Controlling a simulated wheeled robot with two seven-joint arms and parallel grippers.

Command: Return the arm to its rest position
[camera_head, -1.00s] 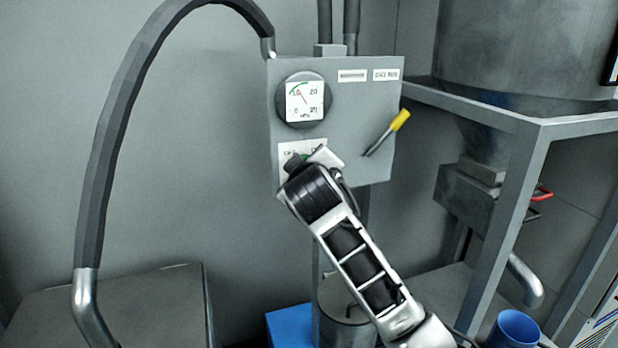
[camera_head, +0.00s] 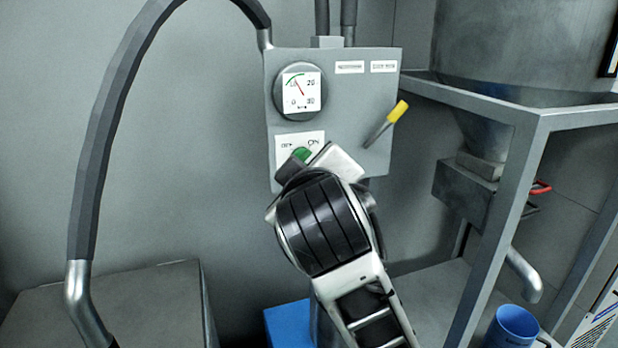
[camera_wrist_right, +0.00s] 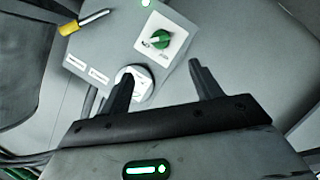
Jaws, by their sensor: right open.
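My right arm comes up from the bottom in the head view, and its wrist covers the lower part of the grey control panel (camera_head: 345,110). The right gripper (camera_wrist_right: 160,85) is open and empty in the wrist view, its two fingers apart in front of the panel. The green knob (camera_wrist_right: 159,40) on its white OFF/ON plate lies beyond the fingers, apart from them. In the head view the green knob (camera_head: 301,154) shows just above the gripper, partly hidden. The round gauge (camera_head: 299,92) has a red needle near the green arc. My left gripper is not in view.
A yellow-handled lever (camera_head: 396,113) sticks out at the panel's right. A grey metal frame (camera_head: 500,220) with a hopper (camera_head: 520,45) stands to the right. A blue cup (camera_head: 513,328) and a blue box (camera_head: 288,324) are low down. A thick hose (camera_head: 105,130) arches at left.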

